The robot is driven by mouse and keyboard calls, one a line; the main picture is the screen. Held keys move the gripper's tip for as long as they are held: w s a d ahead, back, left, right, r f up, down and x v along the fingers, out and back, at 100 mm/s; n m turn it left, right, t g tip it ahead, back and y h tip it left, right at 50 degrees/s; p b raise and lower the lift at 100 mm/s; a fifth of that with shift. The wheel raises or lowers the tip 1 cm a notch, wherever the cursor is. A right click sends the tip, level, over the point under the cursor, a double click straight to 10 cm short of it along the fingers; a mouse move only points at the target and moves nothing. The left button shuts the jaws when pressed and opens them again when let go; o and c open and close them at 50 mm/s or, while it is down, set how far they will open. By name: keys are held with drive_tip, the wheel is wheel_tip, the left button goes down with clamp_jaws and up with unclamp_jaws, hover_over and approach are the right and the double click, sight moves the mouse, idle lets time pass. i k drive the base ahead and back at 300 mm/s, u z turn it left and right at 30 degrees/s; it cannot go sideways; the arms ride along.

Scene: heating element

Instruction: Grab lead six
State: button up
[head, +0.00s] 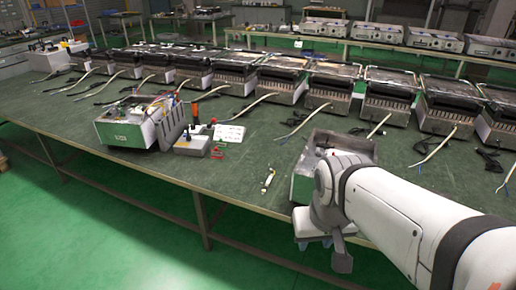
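A row of heating units (332,82) stands along the back of the green workbench, each with a pale lead ending on the bench in front. One lead (305,119) lies left of my arm, another (379,124) lies behind it, and a third (436,148) lies to its right. No number shows, so I cannot tell which is lead six. My gripper (315,240) is at the bench's front edge, in front of an open box-like unit (304,185) and apart from the leads. My wrist hides part of this unit, and the fingers are too unclear to judge.
The green workbench (100,112) has clear room at its left front. An opened unit (125,128) with wires stands left of centre. Beside it are a grey box (191,146) and a white block (229,134). A small white tool (268,181) lies near the front edge.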

sight(270, 177)
drive_tip(key=i, duration=0.95)
drive_tip(key=u, duration=0.05)
